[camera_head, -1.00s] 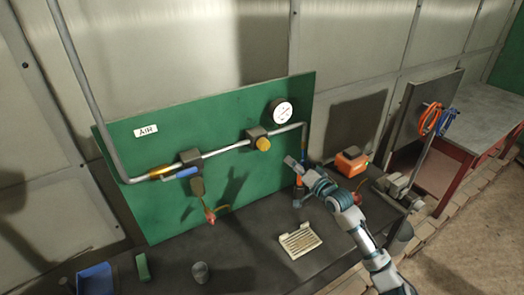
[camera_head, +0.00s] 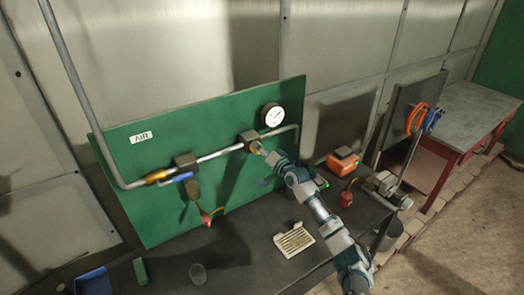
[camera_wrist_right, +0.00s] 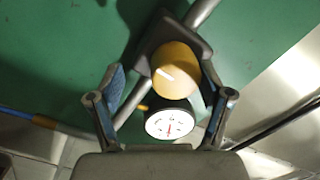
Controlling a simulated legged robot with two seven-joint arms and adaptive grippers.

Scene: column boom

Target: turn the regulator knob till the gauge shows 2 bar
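The yellow regulator knob (camera_wrist_right: 172,82) sits on a dark regulator body (camera_head: 248,138) in the grey pipe on the green board. It has a white mark on its face. The round white gauge (camera_head: 272,115) is up and right of the regulator; it also shows in the wrist view (camera_wrist_right: 170,122). Its needle is visible, but the numbers are too small to read. My right gripper (camera_head: 264,151) is at the knob, which it mostly hides in the head view. In the wrist view its fingers (camera_wrist_right: 162,76) are spread, one each side of the knob, with gaps. My left gripper is not in view.
A blue-handled valve (camera_head: 179,178) is left on the same pipe. A red fitting (camera_head: 207,219) hangs below it. On the dark bench are a slotted tray (camera_head: 294,241), a cup (camera_head: 198,273), a green block (camera_head: 141,271) and an orange device (camera_head: 343,160).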

